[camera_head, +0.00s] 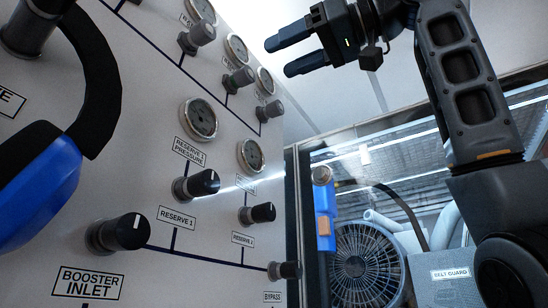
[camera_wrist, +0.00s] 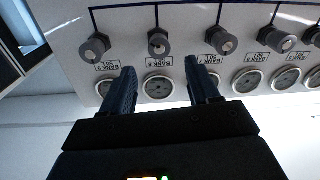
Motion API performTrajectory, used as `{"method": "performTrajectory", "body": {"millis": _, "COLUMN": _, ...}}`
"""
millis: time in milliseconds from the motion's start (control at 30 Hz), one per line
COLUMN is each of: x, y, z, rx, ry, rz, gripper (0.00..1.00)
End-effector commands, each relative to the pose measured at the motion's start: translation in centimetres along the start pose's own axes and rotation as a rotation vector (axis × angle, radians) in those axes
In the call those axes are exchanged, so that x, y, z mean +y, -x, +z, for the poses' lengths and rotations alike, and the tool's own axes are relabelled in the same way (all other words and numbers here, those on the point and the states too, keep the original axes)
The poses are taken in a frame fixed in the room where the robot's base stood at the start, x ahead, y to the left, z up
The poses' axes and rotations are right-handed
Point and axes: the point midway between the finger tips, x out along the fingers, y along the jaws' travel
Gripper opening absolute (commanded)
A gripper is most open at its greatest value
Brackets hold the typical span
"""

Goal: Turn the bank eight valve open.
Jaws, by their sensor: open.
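In the wrist view, which is upside down, the bank eight valve (camera_wrist: 158,42) is a dark grey round knob on a pale panel, joined to a dark painted line. Its label, appearing to read BANK 8 (camera_wrist: 158,61), and a round gauge (camera_wrist: 158,88) lie beside it. My gripper (camera_wrist: 160,67) is open and empty. Its two black fingers lie either side of the label and gauge, with the knob just beyond the tips, apart from them. The knob's turned position is too small to tell. In the head view my gripper (camera_head: 279,58) is at the top, its fingers pointing left.
Neighbouring bank knobs stand left (camera_wrist: 95,47) and right (camera_wrist: 218,40) of the valve. A fan (camera_head: 362,265) sits behind at right.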

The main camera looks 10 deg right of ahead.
Motion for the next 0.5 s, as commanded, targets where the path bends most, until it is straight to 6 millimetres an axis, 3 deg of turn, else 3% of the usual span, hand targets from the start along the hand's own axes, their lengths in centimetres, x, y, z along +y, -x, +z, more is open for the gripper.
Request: {"method": "performTrajectory", "body": {"millis": 500, "x": -0.1, "y": -6.5, "z": -0.2, "rx": -0.001, "ry": -0.011, "rz": -0.003, "gripper": 0.6}}
